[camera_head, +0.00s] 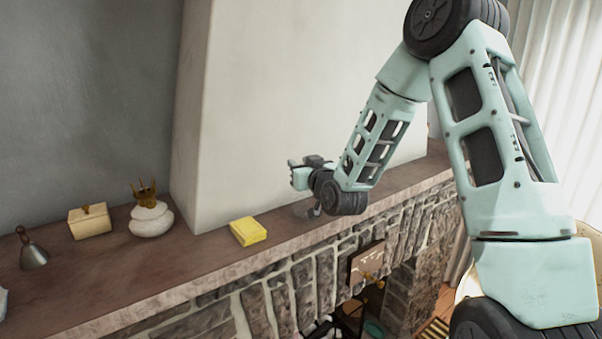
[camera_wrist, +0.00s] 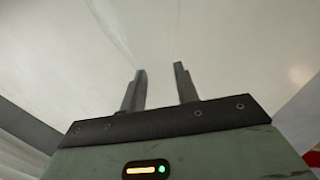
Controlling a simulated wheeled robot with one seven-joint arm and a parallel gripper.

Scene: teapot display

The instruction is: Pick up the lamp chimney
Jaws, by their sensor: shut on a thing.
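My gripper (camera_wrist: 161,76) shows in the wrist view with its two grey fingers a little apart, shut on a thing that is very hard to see. Faint curved lines and a pale sheen around the fingertips fit the clear glass of the lamp chimney (camera_wrist: 150,45), but its outline is not distinct. In the head view my gripper (camera_head: 303,176) is above the mantel near the pale chimney breast. Its fingertips and the held thing cannot be made out clearly there.
The brown mantel shelf (camera_head: 120,275) holds a yellow block (camera_head: 248,231), a white pot (camera_head: 151,220) with a gold top, a cream box (camera_head: 89,221) and a grey bell (camera_head: 32,252). The pale chimney breast (camera_head: 290,90) rises behind. A stone fireplace (camera_head: 310,285) is below.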

